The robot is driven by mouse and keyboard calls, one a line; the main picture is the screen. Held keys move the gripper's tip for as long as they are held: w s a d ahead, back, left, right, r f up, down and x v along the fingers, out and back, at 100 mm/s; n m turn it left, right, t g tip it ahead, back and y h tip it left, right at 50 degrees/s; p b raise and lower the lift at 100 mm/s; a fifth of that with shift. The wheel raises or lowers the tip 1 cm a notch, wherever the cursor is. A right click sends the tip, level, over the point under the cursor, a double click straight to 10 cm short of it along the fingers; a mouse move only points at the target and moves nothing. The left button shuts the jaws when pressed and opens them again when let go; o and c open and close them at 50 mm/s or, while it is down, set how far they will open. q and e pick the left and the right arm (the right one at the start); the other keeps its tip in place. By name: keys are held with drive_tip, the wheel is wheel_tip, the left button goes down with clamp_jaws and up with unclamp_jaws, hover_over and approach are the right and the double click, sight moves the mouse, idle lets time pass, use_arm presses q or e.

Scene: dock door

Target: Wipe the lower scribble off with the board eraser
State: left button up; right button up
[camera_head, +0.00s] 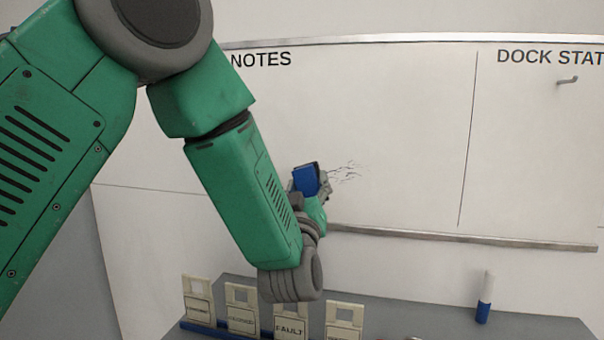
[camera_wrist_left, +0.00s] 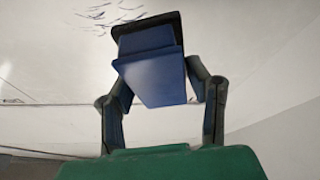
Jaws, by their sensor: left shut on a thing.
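My left gripper (camera_wrist_left: 164,95) is shut on the board eraser (camera_wrist_left: 152,75), a blue block with a dark pad. In the head view the eraser (camera_head: 306,181) is at the whiteboard's (camera_head: 400,130) lower left part, in the NOTES section. The dark pad faces the board; I cannot tell whether it touches. A faint, broken scribble (camera_head: 347,172) shows just right of the eraser, and its strokes also show at the upper left of the left wrist view (camera_wrist_left: 110,12). My left arm hides part of the board. My right gripper is not in view.
A metal ledge (camera_head: 480,239) runs along the board's bottom edge. Below it, a grey surface (camera_head: 400,318) holds several cream tags (camera_head: 241,308), one reading FAULT, and a blue-and-white marker-like cylinder (camera_head: 484,298). A small hook (camera_head: 567,80) is at the board's upper right.

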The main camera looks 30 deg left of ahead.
use_arm(q)
drive_tip(key=shift+w+a, duration=0.25)
drive_tip(key=shift+w, duration=1.05)
drive_tip(key=shift+w+a, duration=0.25)
drive_tip(key=shift+w, duration=1.05)
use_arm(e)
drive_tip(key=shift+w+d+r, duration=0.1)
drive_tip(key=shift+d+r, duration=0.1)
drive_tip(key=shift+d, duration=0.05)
use_arm(q)
drive_tip(key=shift+w+a+f, duration=0.1)
drive_tip(key=shift+w+a, duration=0.35)
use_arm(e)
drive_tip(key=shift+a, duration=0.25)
use_arm(q)
drive_tip(key=shift+w+d, duration=0.15)
drive_tip(key=shift+w, duration=0.2)
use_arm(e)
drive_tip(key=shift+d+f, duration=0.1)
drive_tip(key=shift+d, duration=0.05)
use_arm(q)
drive_tip(key=shift+w, duration=0.15)
